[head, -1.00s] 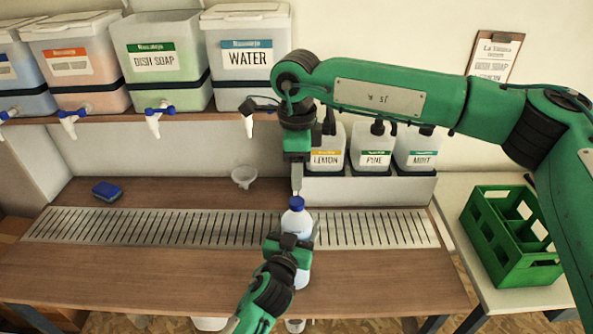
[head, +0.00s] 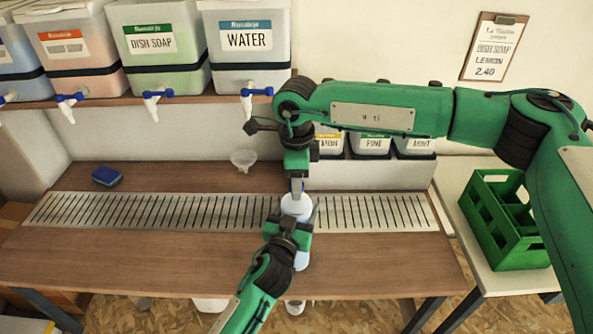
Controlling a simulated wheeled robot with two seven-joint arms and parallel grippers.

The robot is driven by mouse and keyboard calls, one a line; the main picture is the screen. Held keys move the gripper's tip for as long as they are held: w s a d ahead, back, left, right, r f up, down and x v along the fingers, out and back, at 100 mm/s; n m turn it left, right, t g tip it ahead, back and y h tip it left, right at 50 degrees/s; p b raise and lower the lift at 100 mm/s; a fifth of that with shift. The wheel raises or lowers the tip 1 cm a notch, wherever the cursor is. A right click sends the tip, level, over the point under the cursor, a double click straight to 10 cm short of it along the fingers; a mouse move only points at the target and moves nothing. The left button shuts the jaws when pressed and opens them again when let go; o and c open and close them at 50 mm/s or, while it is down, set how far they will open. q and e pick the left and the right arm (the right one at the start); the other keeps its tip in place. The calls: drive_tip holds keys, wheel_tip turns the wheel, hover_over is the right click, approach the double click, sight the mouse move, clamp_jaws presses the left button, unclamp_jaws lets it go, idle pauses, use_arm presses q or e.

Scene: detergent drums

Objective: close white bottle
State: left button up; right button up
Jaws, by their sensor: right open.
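The white bottle (head: 297,208) stands at the front part of the metal grate, near the middle. Its pale shoulder shows above my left gripper and its lower part shows just below. My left gripper (head: 290,228) comes from the front and is shut around the bottle's body. My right gripper (head: 297,188) points straight down directly over the bottle's top and is open. Its fingers cover the bottle's mouth, so I cannot see whether the blue cap is on it or between the fingers.
The slotted grate (head: 130,215) runs along the wooden counter (head: 130,265). Dispensers, including the water drum (head: 247,58), stand on the shelf above. A green crate (head: 507,222) is on the right table.

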drive_tip(key=c, duration=1)
drive_tip(key=shift+c, duration=0.2)
drive_tip(key=o, duration=1.2)
drive_tip(key=shift+c, duration=0.2)
drive_tip(key=shift+r, duration=0.1)
wheel_tip(320, 180, up, 12)
use_arm(q)
drive_tip(key=o, duration=2)
